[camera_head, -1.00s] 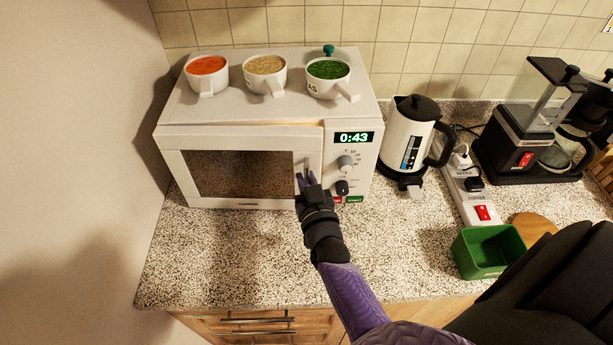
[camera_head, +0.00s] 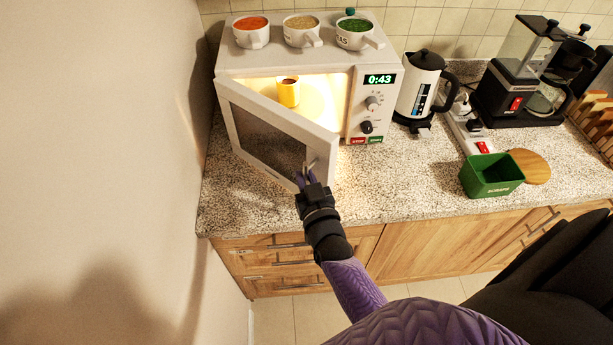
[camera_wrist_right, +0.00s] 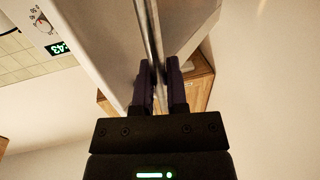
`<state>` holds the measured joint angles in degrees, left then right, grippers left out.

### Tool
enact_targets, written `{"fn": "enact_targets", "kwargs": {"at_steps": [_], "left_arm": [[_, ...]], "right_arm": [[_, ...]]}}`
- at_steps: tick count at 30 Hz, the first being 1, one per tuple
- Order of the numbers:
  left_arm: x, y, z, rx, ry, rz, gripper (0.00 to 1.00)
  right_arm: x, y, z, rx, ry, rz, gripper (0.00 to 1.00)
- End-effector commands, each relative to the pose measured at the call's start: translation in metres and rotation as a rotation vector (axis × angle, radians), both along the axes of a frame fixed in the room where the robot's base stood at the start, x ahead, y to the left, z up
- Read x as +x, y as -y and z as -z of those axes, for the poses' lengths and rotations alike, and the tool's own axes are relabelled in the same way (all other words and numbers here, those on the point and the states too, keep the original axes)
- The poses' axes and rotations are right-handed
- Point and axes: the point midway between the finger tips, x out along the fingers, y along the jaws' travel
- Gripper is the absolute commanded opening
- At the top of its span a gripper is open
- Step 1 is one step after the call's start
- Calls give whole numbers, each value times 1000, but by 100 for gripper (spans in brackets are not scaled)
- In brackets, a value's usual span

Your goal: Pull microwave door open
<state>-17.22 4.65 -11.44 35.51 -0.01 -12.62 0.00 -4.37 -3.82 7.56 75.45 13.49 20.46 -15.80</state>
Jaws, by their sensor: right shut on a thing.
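The white microwave (camera_head: 360,85) stands on the counter against the tiled wall, its inside lit. Its door (camera_head: 270,135) is hinged at the left and stands partly open, swung out toward me. A yellow mug (camera_head: 288,92) with dark contents is inside. My right gripper (camera_head: 308,176) is shut on the door handle near the door's free edge. In the right wrist view the metal handle bar (camera_wrist_right: 152,40) runs between the two fingers of the right gripper (camera_wrist_right: 158,80). My left gripper is not in view.
Bowl-like cups of orange (camera_head: 251,32), beige (camera_head: 301,31) and green (camera_head: 356,34) food stand on the microwave. Right of it are a kettle (camera_head: 418,85), a power strip (camera_head: 470,130), a coffee maker (camera_head: 515,90) and a green bin (camera_head: 490,176). A wall is close on the left.

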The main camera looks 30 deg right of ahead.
Motion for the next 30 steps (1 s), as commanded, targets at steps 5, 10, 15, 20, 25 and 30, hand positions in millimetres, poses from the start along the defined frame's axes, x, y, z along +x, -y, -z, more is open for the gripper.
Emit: {"fn": "enact_targets", "kwargs": {"at_steps": [5,10,15,20,25,30], "left_arm": [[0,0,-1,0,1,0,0],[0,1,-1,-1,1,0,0],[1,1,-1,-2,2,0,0],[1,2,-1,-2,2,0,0],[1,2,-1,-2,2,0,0],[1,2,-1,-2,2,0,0]], "right_arm": [[2,-1,-2,-1,5,-1,0],[2,-1,-2,-1,5,-1,0],[2,-1,-2,-1,6,-1,0],[2,-1,-2,-1,6,-1,26],[2,-1,-1,-1,4,0,50],[1,-1,-1,0,2,0,50]]}}
